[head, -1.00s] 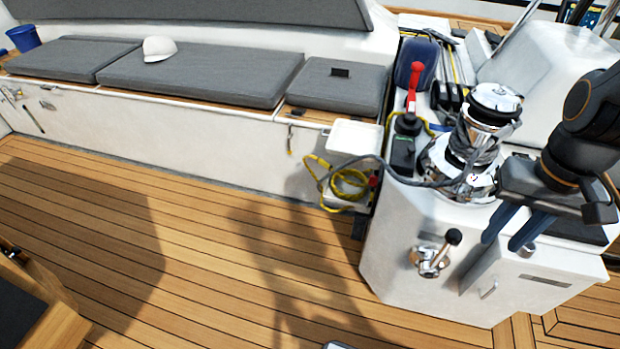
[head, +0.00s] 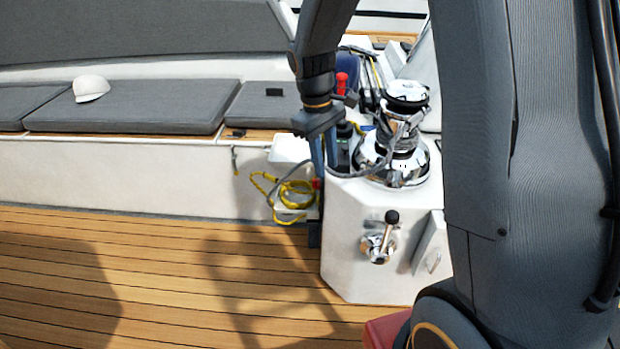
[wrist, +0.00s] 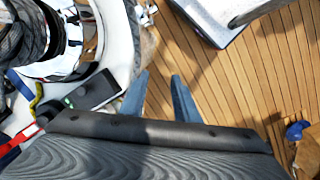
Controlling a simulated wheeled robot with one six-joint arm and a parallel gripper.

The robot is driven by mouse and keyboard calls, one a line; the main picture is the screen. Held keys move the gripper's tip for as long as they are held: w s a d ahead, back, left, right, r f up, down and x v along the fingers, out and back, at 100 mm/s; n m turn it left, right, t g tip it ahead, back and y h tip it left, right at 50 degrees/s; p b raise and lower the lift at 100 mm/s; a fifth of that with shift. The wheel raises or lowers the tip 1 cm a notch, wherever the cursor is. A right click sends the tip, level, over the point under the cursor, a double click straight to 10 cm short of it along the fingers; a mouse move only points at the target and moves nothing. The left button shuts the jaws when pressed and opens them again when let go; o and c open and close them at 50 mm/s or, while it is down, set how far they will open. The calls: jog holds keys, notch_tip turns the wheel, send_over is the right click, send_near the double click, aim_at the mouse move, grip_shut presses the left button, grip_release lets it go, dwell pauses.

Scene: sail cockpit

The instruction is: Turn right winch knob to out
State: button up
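The chrome winch (head: 405,95) stands on top of the white console (head: 350,270), with grey rope around it. A chrome fitting (head: 378,248) with a black-tipped lever is on the console's front face. I cannot tell whether this is the right winch knob; no marking for "out" is readable. My gripper (head: 326,172) points down at the console's left edge, left of the winch, above and left of the fitting. Its two blue fingers are apart and empty in the wrist view (wrist: 161,77). My arm hides the console's right part.
A yellow rope coil (head: 290,192) hangs left of the console. Grey cushions (head: 130,107) line the bench. The wooden deck (head: 160,270) is clear at left.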

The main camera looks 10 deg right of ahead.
jog(key=w+f+n+h, duration=0.1)
jog(key=w+f+n, duration=0.4)
jog(key=w, duration=0.6)
jog(key=n+h+b, duration=0.1)
jog(key=n+h, duration=0.1)
jog(key=n, duration=0.1)
send_near(314, 179)
jog(key=f, duration=0.1)
jog(key=shift+g, duration=0.3)
jog(key=x, duration=0.7)
jog(key=shift+w+d+f+p, duration=0.15)
jog(key=shift+d+p, duration=0.1)
jog(key=shift+p, duration=0.15)
jog(key=shift+c, duration=0.4)
grip_shut()
